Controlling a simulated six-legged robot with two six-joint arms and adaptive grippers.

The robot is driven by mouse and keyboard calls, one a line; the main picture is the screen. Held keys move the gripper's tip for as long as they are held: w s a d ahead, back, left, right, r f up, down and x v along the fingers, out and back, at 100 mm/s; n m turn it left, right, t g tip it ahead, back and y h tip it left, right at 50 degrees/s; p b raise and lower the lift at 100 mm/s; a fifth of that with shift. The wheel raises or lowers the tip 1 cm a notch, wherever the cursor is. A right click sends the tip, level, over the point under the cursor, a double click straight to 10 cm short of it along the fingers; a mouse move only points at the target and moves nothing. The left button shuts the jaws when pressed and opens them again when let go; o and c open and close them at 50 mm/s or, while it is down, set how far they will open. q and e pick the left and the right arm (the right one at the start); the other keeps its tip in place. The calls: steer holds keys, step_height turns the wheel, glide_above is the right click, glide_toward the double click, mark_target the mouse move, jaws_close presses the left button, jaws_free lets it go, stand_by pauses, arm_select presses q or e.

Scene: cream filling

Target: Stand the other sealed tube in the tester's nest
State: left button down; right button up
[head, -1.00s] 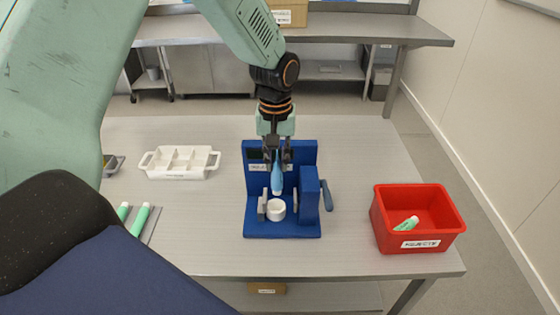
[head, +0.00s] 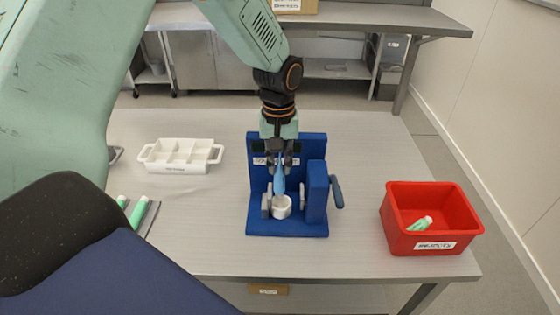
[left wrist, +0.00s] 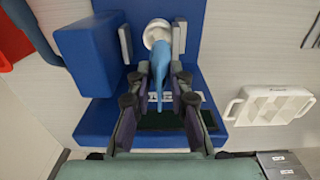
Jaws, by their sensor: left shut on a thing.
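My left gripper (head: 279,160) is shut on a blue tube (head: 279,182) and holds it upright above the blue tester (head: 288,228). The tube's lower end is at the mouth of the white round nest (head: 282,207); I cannot tell how far inside it is. In the left wrist view the tube (left wrist: 161,68) lies between the two fingers and points at the white nest (left wrist: 157,33). The tester's grey jaws stand apart on either side of the nest. My right gripper is not in view.
A red rejects bin (head: 432,240) at the right holds a green tube (head: 420,223). A white divided tray (head: 180,167) stands at the left. Green tubes (head: 139,212) lie on a grey mat beside my body. The tester's lever (head: 336,192) sticks out at its right.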

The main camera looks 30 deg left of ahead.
arm_select(q)
steer(key=shift+f, duration=0.55)
steer(key=shift+d+b, duration=0.15)
steer(key=shift+b, duration=0.2)
steer(key=shift+s+d+r, duration=0.1)
steer(key=shift+s+d, duration=0.05)
steer(key=shift+d, duration=0.2)
steer(key=shift+a, duration=0.45)
steer(key=shift+d+p, duration=0.3)
steer(key=shift+p, duration=0.1)
steer(key=shift+w+a, duration=0.2)
steer(key=shift+a, duration=0.1)
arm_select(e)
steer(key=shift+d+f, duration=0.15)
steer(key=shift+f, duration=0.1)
arm_select(q)
steer(key=shift+s+d+f, duration=0.1)
steer(key=shift+d+f, duration=0.15)
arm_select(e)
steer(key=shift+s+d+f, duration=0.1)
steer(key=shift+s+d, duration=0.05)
